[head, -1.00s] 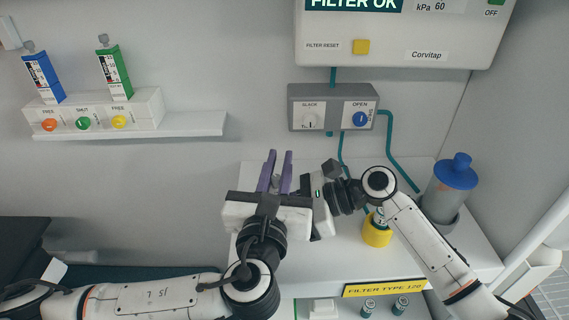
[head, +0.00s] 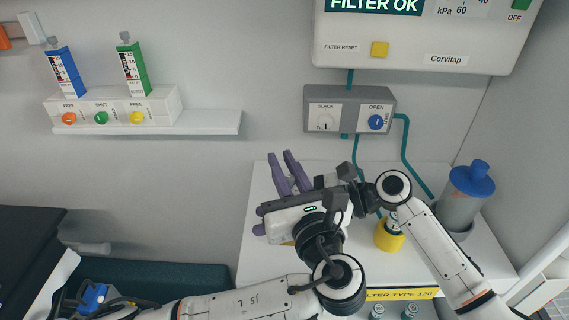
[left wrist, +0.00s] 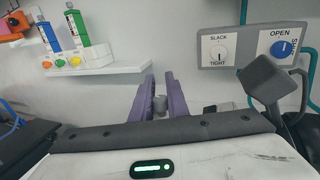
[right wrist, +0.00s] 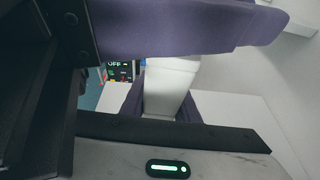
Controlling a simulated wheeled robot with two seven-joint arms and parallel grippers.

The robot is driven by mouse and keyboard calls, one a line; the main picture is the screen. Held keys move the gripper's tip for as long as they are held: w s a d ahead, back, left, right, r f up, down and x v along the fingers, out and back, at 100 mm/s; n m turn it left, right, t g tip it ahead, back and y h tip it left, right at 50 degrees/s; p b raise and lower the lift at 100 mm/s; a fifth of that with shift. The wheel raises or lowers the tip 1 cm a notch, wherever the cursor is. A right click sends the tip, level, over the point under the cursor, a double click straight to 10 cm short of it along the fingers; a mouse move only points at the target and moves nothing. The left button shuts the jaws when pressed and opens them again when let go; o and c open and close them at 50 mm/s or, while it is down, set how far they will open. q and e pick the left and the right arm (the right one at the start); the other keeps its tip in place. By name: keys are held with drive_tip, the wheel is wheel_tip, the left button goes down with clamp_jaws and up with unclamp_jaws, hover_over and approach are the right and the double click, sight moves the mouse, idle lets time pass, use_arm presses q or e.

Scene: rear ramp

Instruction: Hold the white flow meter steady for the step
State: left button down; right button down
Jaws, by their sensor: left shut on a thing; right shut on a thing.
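My left gripper (head: 279,155) points up above the white shelf in the head view, its purple fingers leaning left. In the left wrist view a small grey knob (left wrist: 160,103) sits between them. My right gripper (head: 259,220) reaches in from the right behind the left one. Its purple fingertips show just left of the left gripper's body. In the right wrist view its fingers are shut on a white block-shaped body (right wrist: 172,85), which looks like the white flow meter. A left finger crosses above it there. The head view hides the meter behind my left gripper.
A rack (head: 160,105) at the left holds a blue meter (head: 66,73) and a green meter (head: 133,69). A grey valve box (head: 350,122) with teal hoses hangs above the shelf (head: 262,190). A yellow item (head: 389,238) and a blue-capped grey canister (head: 463,205) stand at the right.

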use_arm(q)
drive_tip(key=shift+w+a, duration=0.1)
drive_tip(key=shift+a, duration=0.1)
drive_tip(key=c, duration=1.7)
unclamp_jaws()
drive_tip(key=shift+d, duration=0.1)
drive_tip(key=shift+s+d, duration=0.1)
drive_tip(key=shift+s, duration=0.15)
drive_tip(key=v, duration=1.1)
drive_tip(key=shift+s+d, duration=0.1)
drive_tip(key=shift+s, duration=0.2)
drive_tip(key=shift+r, duration=0.1)
